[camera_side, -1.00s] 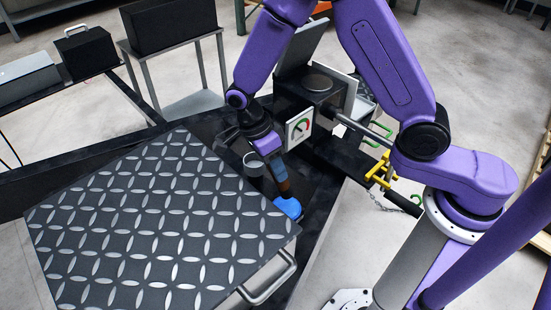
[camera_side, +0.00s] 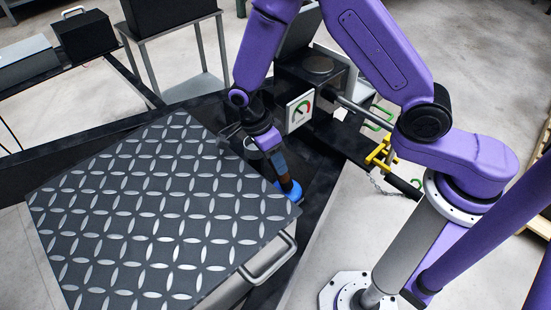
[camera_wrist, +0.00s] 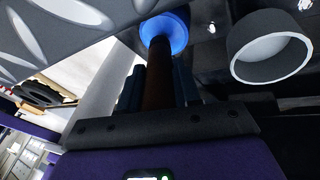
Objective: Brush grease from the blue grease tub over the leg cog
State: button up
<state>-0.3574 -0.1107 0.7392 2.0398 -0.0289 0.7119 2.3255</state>
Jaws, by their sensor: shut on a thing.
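My gripper (camera_side: 279,158) points down beside the tread-plate box and is shut on the brown brush handle (camera_side: 284,171). In the wrist view the handle (camera_wrist: 158,72) runs from between my dark fingers (camera_wrist: 158,88) to the blue grease tub (camera_wrist: 173,22). The tub (camera_side: 291,190) is partly hidden behind the box edge in the side view. The handle's lower end meets the blue, and the bristles are out of sight. I cannot tell whether they touch grease. I cannot make out the leg cog in either view.
The large box with a diamond-plate top (camera_side: 160,205) stands close left of the tub. A round grey cup (camera_wrist: 270,48) is to the tub's right in the wrist view.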

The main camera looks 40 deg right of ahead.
jog(key=shift+f, duration=0.75)
dwell(1.9)
jog(key=shift+r, duration=3.55)
jog(key=w+d+r+n+t+h, duration=0.1)
jog(key=w+d+r+n, duration=0.1)
jog(key=d+r+n, duration=0.45)
jog(key=w+d+r+n+t+h, duration=0.1)
jog(key=w+d+r+n, duration=0.15)
jog(key=r, duration=0.65)
jog(key=w+d+r+n+t+y, duration=0.1)
jog(key=w+d+r+n+t, duration=0.2)
jog(key=d, duration=0.7)
jog(key=w+d+r+n+t+y, duration=0.15)
jog(key=d+r+n, duration=0.3)
jog(key=d, duration=0.55)
notch_tip(320, 180, down, 6)
jog(key=shift+s+f+n, duration=0.25)
jog(key=shift+s+n, duration=0.05)
jog(key=shift+n, duration=0.05)
